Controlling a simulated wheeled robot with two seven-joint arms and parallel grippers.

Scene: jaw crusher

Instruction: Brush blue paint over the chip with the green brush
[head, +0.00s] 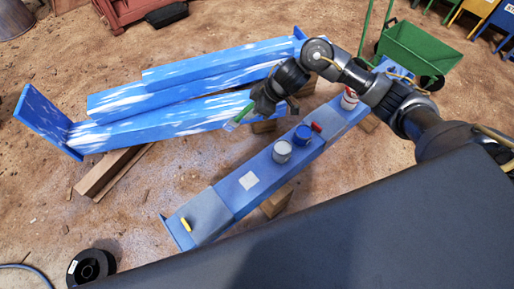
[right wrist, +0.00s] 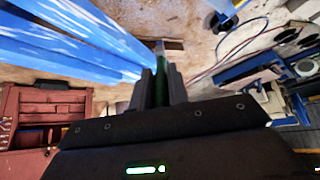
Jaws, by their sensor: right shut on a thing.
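My right gripper (head: 262,102) is shut on the green brush (head: 243,112), whose pale bristle end (head: 230,126) points down and left, over or near the front edge of the blue stepped part. In the right wrist view, the brush (right wrist: 162,85) lies between the two fingers. The blue stepped part (head: 190,72) carries many white patches; I cannot tell which one is the chip. An open pale can (head: 282,152) and a blue item (head: 302,134) stand on the long blue beam; I cannot tell which holds paint. My left gripper is not in view.
The blue beam (head: 232,192) also bears a white square (head: 248,180), a yellow item (head: 185,225), a small red item (head: 317,127) and a white-and-red can (head: 349,98). Wooden blocks (head: 108,172) lie under the stepped part. A green wheelbarrow (head: 415,50) and black spool (head: 91,267) stand on dirt.

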